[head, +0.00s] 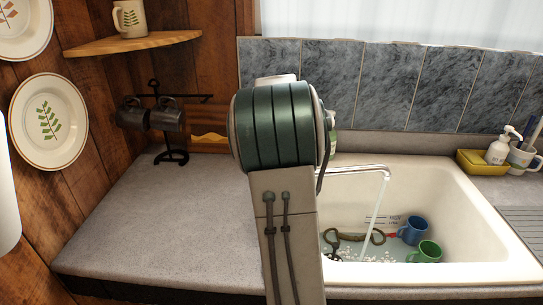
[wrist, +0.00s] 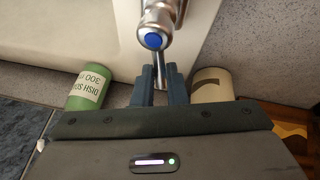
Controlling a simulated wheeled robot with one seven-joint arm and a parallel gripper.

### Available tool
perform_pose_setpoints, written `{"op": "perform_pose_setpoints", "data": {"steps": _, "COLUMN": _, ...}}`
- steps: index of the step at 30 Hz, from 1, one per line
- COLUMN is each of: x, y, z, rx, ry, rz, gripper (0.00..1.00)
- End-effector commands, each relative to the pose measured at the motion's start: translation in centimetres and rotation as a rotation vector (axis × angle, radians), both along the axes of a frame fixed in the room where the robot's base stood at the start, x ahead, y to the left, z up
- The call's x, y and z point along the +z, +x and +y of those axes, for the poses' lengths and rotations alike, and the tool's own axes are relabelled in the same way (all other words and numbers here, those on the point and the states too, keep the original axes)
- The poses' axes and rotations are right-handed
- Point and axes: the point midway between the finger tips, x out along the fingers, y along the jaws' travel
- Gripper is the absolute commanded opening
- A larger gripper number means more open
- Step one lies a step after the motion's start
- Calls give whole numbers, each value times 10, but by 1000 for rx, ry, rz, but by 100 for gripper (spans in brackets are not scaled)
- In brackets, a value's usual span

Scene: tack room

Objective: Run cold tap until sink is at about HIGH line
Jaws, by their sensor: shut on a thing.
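The cream sink (head: 470,220) is on the right in the head view. A stream of water (head: 376,205) falls from the chrome spout (head: 350,170) into it. Shallow water with some foam (head: 365,256) lies in the basin. Dark level marks (head: 382,219) show on the back wall, above the visible water; their lettering is too small to read. In the wrist view my gripper (wrist: 160,83) is shut on the metal lever of the tap with a blue cap (wrist: 153,40). My arm hides the gripper and tap handle in the head view.
A blue mug (head: 412,231), a green mug (head: 425,252) and a curved metal piece (head: 352,238) are in the basin. A green dish soap container (wrist: 89,88) and a pale cylinder (wrist: 212,86) flank my fingers. The left counter (head: 170,220) is clear in front.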

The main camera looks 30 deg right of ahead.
Motion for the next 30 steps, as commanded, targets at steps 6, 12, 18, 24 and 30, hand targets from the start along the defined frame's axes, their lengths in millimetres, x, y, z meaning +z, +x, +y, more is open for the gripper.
{"op": "perform_pose_setpoints", "data": {"steps": 6, "x": 1, "y": -6, "z": -11, "rx": -48, "ry": -1, "rz": -2, "gripper": 0}}
{"op": "perform_pose_setpoints", "data": {"steps": 12, "x": 1, "y": -6, "z": -11, "rx": -51, "ry": -1, "rz": -3, "gripper": 0}}
{"op": "perform_pose_setpoints", "data": {"steps": 18, "x": 1, "y": -6, "z": -11, "rx": -48, "ry": -2, "rz": -2, "gripper": 20}}
{"op": "perform_pose_setpoints", "data": {"steps": 24, "x": 0, "y": -5, "z": -9, "rx": -46, "ry": 0, "rz": -1, "gripper": 34}}
{"op": "perform_pose_setpoints", "data": {"steps": 30, "x": 3, "y": -5, "z": -7, "rx": -45, "ry": 0, "rz": -2, "gripper": 34}}
